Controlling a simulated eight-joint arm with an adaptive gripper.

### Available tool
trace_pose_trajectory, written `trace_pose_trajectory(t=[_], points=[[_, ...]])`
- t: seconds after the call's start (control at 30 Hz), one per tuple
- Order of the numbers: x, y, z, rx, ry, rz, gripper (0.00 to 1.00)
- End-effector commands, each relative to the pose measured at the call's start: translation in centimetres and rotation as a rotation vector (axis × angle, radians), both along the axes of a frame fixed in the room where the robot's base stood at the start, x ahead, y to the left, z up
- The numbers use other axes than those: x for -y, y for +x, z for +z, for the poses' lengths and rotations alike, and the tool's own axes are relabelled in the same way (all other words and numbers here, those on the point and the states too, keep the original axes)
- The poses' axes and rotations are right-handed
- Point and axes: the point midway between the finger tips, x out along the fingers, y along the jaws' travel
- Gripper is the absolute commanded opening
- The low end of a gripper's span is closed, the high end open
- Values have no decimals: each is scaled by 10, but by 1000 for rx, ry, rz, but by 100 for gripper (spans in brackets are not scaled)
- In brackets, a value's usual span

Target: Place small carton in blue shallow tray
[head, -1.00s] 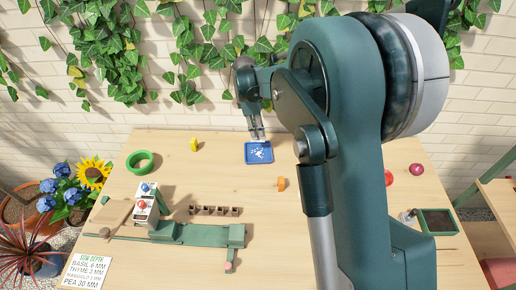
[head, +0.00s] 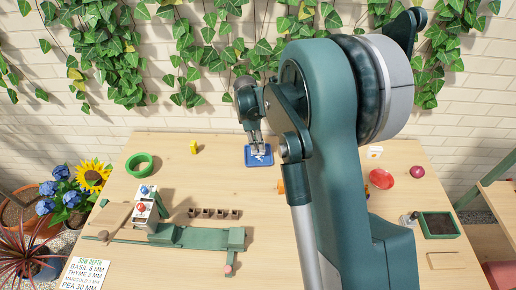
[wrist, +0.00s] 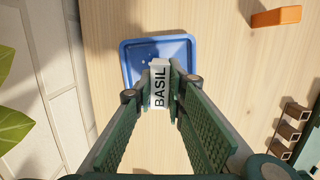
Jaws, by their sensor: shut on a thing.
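A small white carton marked BASIL (wrist: 158,88) sits between the fingers of my gripper (wrist: 154,92) in the wrist view. My gripper is shut on it. The blue shallow tray (wrist: 133,52) lies behind and below the carton in that view. In the head view my gripper (head: 256,148) points down over the blue tray (head: 262,163), and the carton is too small there to make out clearly. White specks show on the tray floor. I cannot tell whether the carton touches the tray, as its lower end is hidden.
An orange block (wrist: 276,16) lies beside the tray. A yellow object (head: 194,147) and a green ring (head: 140,163) stand to the left. Small brown pots (head: 214,213) are nearer the front. A red bowl (head: 381,179) is right of my arm. Table around the tray is clear.

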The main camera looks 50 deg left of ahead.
Motion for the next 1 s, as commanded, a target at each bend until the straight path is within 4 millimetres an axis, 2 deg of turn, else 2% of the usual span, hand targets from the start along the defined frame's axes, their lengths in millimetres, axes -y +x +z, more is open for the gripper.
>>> trace_pose_trajectory(t=[0.2, 0.7, 0.73, 0.8, 1.0], points=[[0, 0, -21, 0, 0, 0, 2], [0, 0, -26, 0, 0, 0, 2], [0, 0, -26, 0, 0, 0, 18], [0, 0, -25, 0, 0, 0, 27], [0, 0, -25, 0, 0, 0, 29]])
